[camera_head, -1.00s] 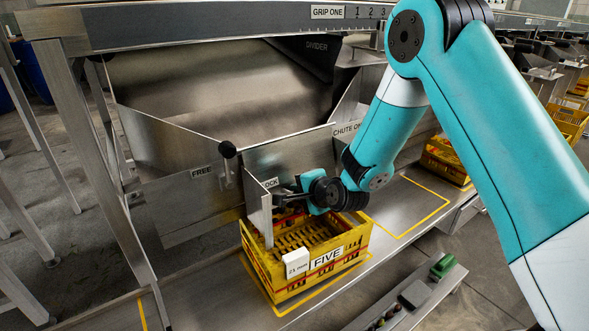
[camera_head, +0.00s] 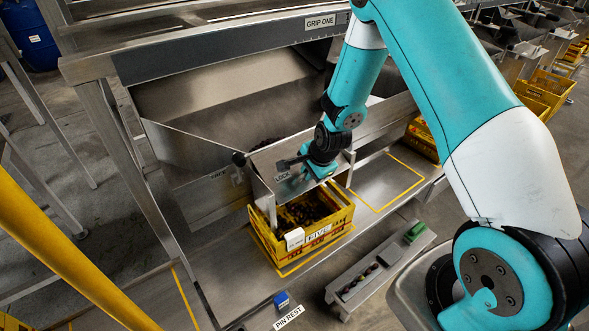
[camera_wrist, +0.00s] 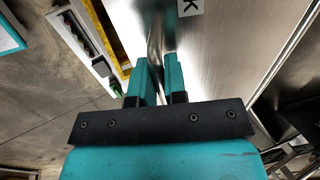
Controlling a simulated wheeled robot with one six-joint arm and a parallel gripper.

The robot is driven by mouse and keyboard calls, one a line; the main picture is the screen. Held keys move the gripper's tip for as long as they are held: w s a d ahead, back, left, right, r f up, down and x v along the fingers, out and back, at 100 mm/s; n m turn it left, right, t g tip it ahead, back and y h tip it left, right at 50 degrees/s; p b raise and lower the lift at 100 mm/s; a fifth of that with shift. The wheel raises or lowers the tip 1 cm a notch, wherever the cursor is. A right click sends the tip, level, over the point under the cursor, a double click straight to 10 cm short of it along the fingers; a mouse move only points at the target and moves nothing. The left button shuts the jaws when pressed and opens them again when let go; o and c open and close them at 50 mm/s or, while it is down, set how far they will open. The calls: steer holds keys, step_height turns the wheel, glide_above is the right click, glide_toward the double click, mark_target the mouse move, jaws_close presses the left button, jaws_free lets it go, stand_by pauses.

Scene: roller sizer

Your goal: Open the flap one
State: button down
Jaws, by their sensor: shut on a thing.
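Flap one is the steel plate (camera_head: 268,166) at the mouth of the chute, with a LOCK label on it. It is tilted up and outward above the yellow crate marked FIVE (camera_head: 262,243). My gripper (camera_head: 288,163) is at the flap's outer face. In the wrist view, my teal fingers (camera_wrist: 157,70) are closed around a shiny metal handle (camera_wrist: 154,42), with the flap's steel face (camera_wrist: 225,60) behind it. Dark round pieces (camera_head: 305,208) lie in the crate under the flap. My wrist hides part of the flap.
A steel side wall (camera_head: 185,160) with a FREE label and a black knob (camera_head: 239,159) stands left of the flap. A low grey rack (camera_head: 375,275) with small items stands in front. A yellow rail (camera_head: 55,245) crosses the left foreground.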

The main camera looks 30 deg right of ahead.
step_height(320, 180, up, 2)
steer(key=shift+s+d+r+p, duration=0.1)
steer(key=shift+s+p, duration=0.05)
steer(key=shift+p, duration=0.45)
steer(key=shift+r, duration=0.45)
steer(key=c, duration=1.2)
jaws_free()
steer(key=p+v, duration=0.2)
steer(key=v, duration=1.5)
steer(key=shift+r, duration=0.2)
